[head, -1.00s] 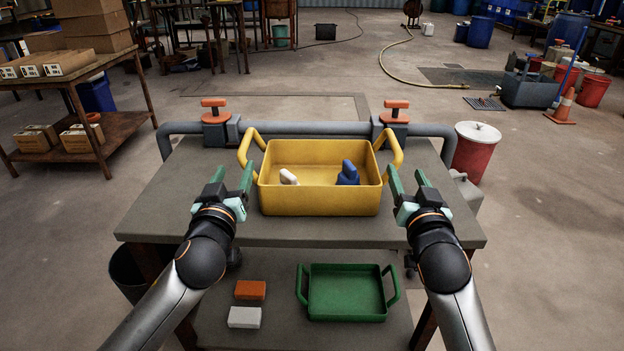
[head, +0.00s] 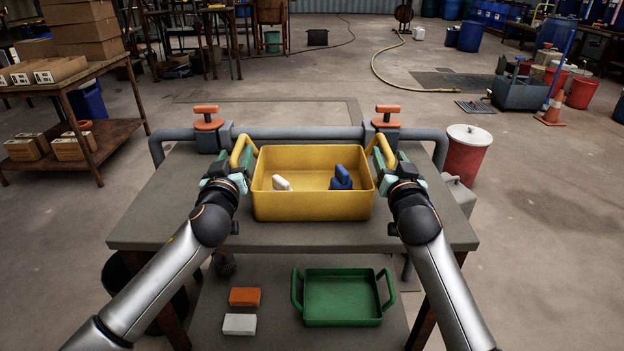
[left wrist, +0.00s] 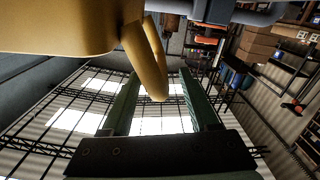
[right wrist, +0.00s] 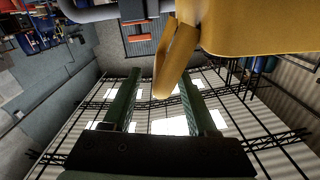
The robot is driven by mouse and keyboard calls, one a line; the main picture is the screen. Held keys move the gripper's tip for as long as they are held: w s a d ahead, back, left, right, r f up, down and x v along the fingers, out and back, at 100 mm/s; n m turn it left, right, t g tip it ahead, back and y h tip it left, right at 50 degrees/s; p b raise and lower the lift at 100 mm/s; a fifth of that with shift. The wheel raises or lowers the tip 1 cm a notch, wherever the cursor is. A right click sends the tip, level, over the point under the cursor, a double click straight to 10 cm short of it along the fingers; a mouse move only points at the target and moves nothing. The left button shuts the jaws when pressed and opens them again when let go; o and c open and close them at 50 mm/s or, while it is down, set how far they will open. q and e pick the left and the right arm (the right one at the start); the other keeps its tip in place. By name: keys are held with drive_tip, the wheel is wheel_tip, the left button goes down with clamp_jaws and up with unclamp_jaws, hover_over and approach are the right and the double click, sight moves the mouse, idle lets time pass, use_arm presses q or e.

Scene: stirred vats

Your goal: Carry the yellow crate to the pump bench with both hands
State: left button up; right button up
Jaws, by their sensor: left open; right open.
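The yellow crate (head: 312,206) stands on the grey bench top (head: 290,236), with a white item (head: 282,184) and a blue item (head: 341,178) inside. My left gripper (head: 238,160) is open at the crate's left handle. In the left wrist view that handle (left wrist: 150,65) reaches between the open fingers (left wrist: 155,95). My right gripper (head: 378,160) is open at the right handle. In the right wrist view the right handle (right wrist: 172,65) reaches between the open fingers (right wrist: 163,95). Neither gripper is closed on a handle. I cannot tell which bench is the pump bench.
A grey pipe with two orange-handled valves (head: 207,117) runs along the bench's back edge. A green tray (head: 342,298), an orange block (head: 244,297) and a white block (head: 239,324) lie on a lower shelf. A red bin (head: 467,152) stands at right; floor beyond is open.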

sight(237, 145)
use_arm(q)
drive_tip(key=shift+w, duration=1.9)
use_arm(e)
drive_tip(key=shift+w, duration=1.85)
use_arm(q)
drive_tip(key=c, duration=0.9)
use_arm(e)
drive_tip(key=c, duration=0.9)
use_arm(q)
clamp_jaws()
use_arm(e)
clamp_jaws()
use_arm(q)
drive_tip(key=shift+a, duration=0.1)
use_arm(e)
drive_tip(key=shift+d, duration=0.1)
use_arm(q)
drive_tip(key=shift+r, duration=0.1)
